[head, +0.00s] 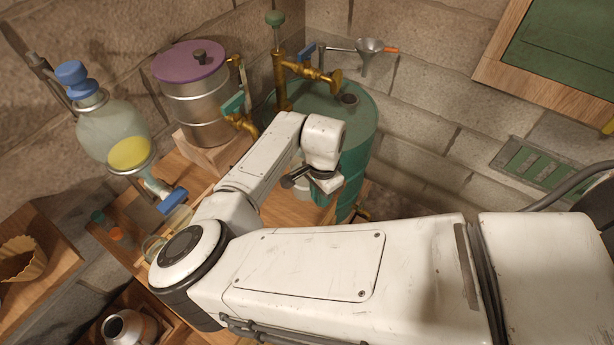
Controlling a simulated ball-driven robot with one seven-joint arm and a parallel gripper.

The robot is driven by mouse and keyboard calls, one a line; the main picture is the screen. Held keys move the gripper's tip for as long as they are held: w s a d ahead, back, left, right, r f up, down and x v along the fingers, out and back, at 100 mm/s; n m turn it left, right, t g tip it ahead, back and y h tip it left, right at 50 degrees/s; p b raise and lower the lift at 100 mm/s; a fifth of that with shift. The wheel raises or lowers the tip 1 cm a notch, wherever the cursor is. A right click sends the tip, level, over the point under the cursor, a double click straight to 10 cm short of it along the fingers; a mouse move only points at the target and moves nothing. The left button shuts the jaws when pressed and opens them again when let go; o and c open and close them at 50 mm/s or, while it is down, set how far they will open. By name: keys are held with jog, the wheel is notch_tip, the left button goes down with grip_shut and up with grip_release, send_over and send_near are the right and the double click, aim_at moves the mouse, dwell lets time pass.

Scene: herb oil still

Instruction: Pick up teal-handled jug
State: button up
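I cannot pick out a teal-handled jug for sure. A clear glass rim (152,247) shows beside my arm at the left of the wooden bench; my arm hides most of it, and no handle shows. A silver metal vessel (127,327) lies in a wooden box at the lower left, with no teal handle visible. My gripper (300,182) is at the end of my white arm, over the bench in front of the teal barrel (350,140). Its fingers are small and partly hidden, so I cannot tell whether they are open or hold anything.
A steel drum with a purple lid (190,58) stands on a wooden block. A glass separator (112,132) with yellow liquid and blue taps hangs at the left. Brass piping (283,80) rises beside the barrel. My arm covers much of the bench.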

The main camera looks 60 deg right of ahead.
jog(key=shift+f, duration=0.4)
grip_shut()
dwell(0.4)
